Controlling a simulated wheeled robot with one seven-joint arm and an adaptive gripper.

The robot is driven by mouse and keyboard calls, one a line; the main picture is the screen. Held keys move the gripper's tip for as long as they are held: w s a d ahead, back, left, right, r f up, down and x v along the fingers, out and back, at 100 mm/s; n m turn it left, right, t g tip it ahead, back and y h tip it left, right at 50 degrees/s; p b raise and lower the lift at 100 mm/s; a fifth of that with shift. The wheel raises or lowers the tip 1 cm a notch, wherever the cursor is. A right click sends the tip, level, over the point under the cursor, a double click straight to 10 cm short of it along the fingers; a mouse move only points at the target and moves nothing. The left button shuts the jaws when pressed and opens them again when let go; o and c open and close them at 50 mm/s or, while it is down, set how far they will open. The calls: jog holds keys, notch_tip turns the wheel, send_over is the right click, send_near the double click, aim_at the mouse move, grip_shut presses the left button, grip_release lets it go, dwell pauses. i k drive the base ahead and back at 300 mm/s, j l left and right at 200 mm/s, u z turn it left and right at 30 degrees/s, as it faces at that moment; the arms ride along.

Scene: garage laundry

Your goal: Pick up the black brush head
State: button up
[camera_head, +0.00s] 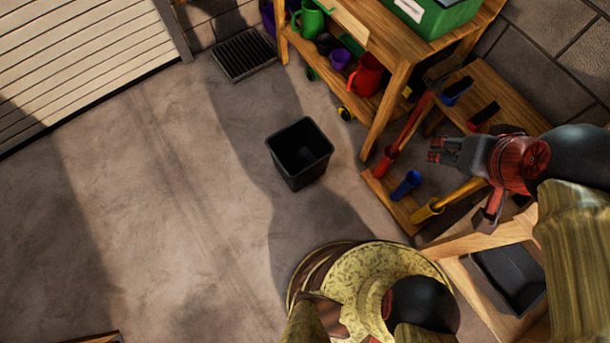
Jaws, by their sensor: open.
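Brush heads lie on the wooden rack (512,97) at the right. One has a black top with blue at its side (456,90). Another is black with a red edge (484,114). A dark shape just behind my gripper may be a further head, but it is mostly hidden. I cannot tell which is the black brush head meant. My gripper (434,150) is open and empty, pointing left over the rack. In the picture it is below and left of the red-edged head, apart from it.
Red (386,161), blue (406,185) and yellow (428,209) handle ends stand in the rack's lower part. A wooden shelf (398,98) with cans and a green crate (436,14) is behind. A black bin (299,153) stands on open floor. A black tray (510,278) is lower right.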

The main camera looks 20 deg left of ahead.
aim_at(435, 79)
jog(key=k+l, duration=0.8)
